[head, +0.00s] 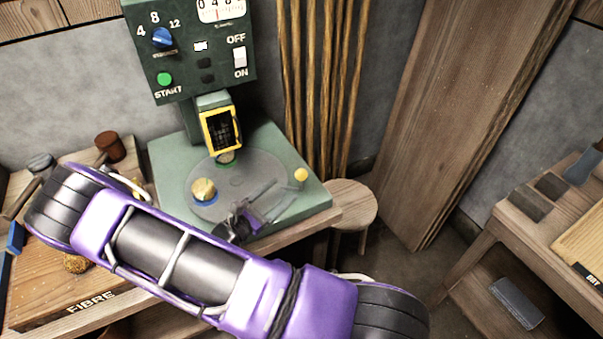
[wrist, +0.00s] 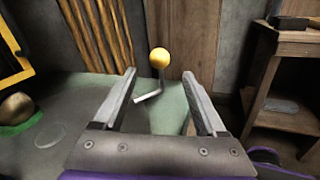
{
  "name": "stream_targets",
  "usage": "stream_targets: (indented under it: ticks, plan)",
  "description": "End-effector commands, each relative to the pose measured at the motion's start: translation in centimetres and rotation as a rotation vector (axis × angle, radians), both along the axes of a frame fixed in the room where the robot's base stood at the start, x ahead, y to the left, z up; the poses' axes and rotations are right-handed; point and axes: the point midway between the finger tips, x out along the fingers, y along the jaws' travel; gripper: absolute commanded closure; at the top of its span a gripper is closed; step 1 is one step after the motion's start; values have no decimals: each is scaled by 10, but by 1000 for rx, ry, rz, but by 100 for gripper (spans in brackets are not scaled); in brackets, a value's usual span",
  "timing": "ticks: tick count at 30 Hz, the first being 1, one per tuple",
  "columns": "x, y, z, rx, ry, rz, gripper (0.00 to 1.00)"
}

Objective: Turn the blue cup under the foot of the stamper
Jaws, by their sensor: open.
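The stamper (head: 225,185) is a green machine with a round grey turntable (head: 247,172). Its foot (head: 225,157) hangs below a yellow-framed window, over the far part of the turntable. A brassy ball (head: 204,191) sits at the turntable's left; in the wrist view the ball (wrist: 17,108) rests in a green ring. A yellow knob (head: 301,175) stands on a bent metal crank at the base's right; the knob (wrist: 159,56) shows beyond my fingertips. My gripper (head: 275,199) is open and empty, its fingers (wrist: 159,76) pointing towards the knob, apart from it.
A panel (head: 190,50) with a blue dial, a green START button and an OFF/ON switch rises above the stamper. A bench (head: 95,290) marked FIBRE holds tools at left. A round stool (head: 350,203) and another bench (head: 510,225) are at right. Wooden poles stand behind.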

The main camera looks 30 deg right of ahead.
Motion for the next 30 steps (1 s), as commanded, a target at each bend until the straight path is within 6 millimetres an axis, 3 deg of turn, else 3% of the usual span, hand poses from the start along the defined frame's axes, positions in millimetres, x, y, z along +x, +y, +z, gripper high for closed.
stream_targets:
  ticks: [6, 12, 18, 26, 30]
  plan:
    - [18, -45, 0, -1, -1, -3, 27]
    - [31, -72, 0, 1, -1, -1, 27]
    - [36, -84, 0, 0, -1, 0, 27]
    - [37, -85, 0, 1, -1, 1, 27]
    - [37, -85, 0, 1, -1, 1, 50]
